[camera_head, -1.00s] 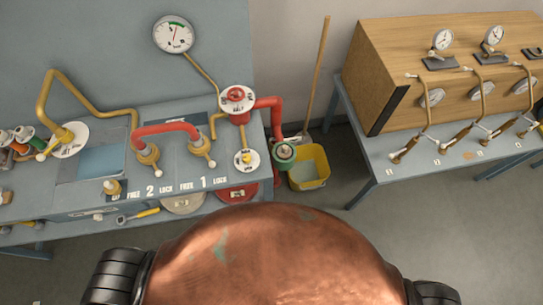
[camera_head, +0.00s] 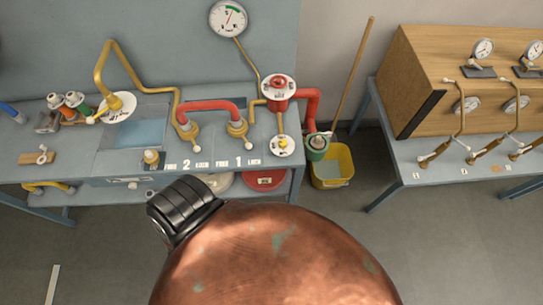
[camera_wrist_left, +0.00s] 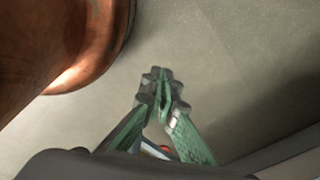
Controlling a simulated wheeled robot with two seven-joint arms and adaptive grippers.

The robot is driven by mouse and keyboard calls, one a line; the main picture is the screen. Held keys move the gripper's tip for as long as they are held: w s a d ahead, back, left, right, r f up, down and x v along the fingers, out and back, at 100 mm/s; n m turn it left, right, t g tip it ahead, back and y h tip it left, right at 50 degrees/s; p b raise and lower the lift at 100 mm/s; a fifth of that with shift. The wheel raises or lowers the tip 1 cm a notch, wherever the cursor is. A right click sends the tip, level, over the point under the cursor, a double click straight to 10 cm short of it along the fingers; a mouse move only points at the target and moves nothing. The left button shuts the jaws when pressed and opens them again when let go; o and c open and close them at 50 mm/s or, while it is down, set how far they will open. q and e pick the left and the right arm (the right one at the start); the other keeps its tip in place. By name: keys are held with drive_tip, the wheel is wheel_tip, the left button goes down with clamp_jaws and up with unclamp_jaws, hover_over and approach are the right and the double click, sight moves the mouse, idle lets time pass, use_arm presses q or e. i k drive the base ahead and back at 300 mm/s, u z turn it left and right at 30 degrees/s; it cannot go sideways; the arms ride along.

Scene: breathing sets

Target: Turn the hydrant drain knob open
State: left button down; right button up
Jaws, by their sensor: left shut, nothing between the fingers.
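A red hydrant-like fitting (camera_head: 277,87) with a white dial plate stands at the right end of the bench in the head view. A small yellow knob (camera_head: 283,142) sits on a round white plate in front of it. A teal-green fitting (camera_head: 317,147) ends the red pipe at the right. The labels are too small to read, so I cannot tell which part is the drain knob. My left gripper (camera_wrist_left: 163,92) shows in the left wrist view, its green fingers together and empty above a grey floor, away from the fittings. Neither gripper shows in the head view.
The bench (camera_head: 75,178) also carries a red pipe (camera_head: 208,106), a yellow pipe (camera_head: 145,69) and a pressure gauge (camera_head: 229,18). A yellow bucket (camera_head: 331,167) with a mop stands right of the bench. A second table (camera_head: 397,179) holds a wooden cabinet (camera_head: 409,70). Open floor lies in front.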

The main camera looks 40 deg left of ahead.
sight(283, 144)
drive_tip(key=k, duration=0.4)
drive_tip(key=u, duration=0.85)
